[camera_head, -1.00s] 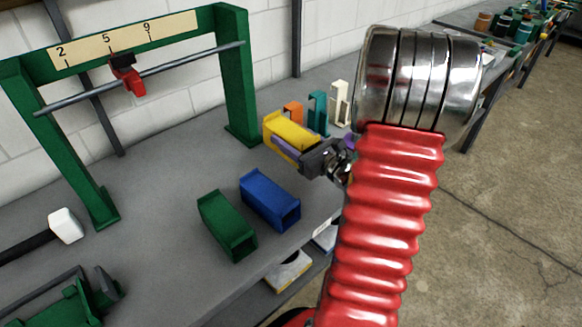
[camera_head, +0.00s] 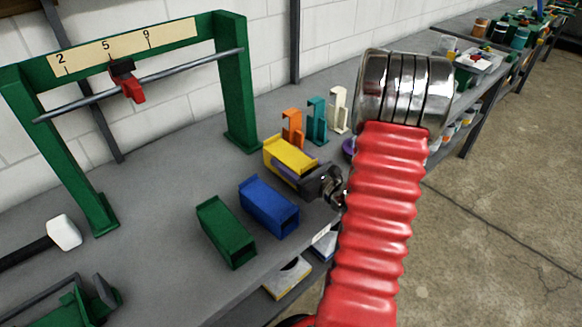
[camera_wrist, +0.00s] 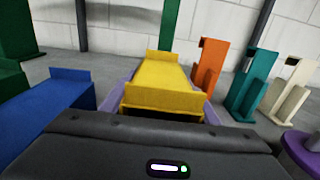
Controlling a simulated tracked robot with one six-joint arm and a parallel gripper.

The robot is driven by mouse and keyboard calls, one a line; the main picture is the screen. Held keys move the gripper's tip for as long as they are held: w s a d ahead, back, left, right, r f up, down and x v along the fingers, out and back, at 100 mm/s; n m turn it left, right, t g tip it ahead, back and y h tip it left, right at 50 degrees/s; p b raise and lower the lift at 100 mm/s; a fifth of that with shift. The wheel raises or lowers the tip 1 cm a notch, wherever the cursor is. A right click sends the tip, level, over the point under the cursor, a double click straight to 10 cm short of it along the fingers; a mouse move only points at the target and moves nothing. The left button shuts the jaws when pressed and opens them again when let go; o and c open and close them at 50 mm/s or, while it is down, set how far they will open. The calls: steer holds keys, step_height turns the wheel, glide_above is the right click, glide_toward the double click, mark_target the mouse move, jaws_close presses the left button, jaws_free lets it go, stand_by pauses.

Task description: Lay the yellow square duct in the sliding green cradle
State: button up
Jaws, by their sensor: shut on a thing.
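The yellow square duct (camera_head: 288,157) is on or just above the grey bench, beside the blue duct; I cannot tell if it touches the bench. My gripper (camera_head: 300,175) is shut on it from the front, with lavender fingers along its sides. In the wrist view the yellow duct (camera_wrist: 158,88) lies lengthwise ahead of my gripper (camera_wrist: 162,108), its near end partly hidden by the dark gripper body. A green piece with grey parts (camera_head: 75,308) at the lower left, cut off by the frame, may be the green cradle; I cannot tell for sure.
A blue duct (camera_head: 268,203) and green duct (camera_head: 225,232) lie left of my gripper. Orange (camera_head: 292,127), teal (camera_head: 317,120) and white (camera_head: 339,110) uprights stand behind. A green gauge frame (camera_head: 238,85) and a mallet (camera_head: 64,233) are left. The bench middle-left is clear.

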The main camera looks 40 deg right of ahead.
steer(key=shift+f, duration=1.55)
steer(key=o, duration=1.2)
steer(key=shift+f, duration=0.1)
steer(key=shift+s+d, duration=0.15)
steer(key=shift+s, duration=5.85)
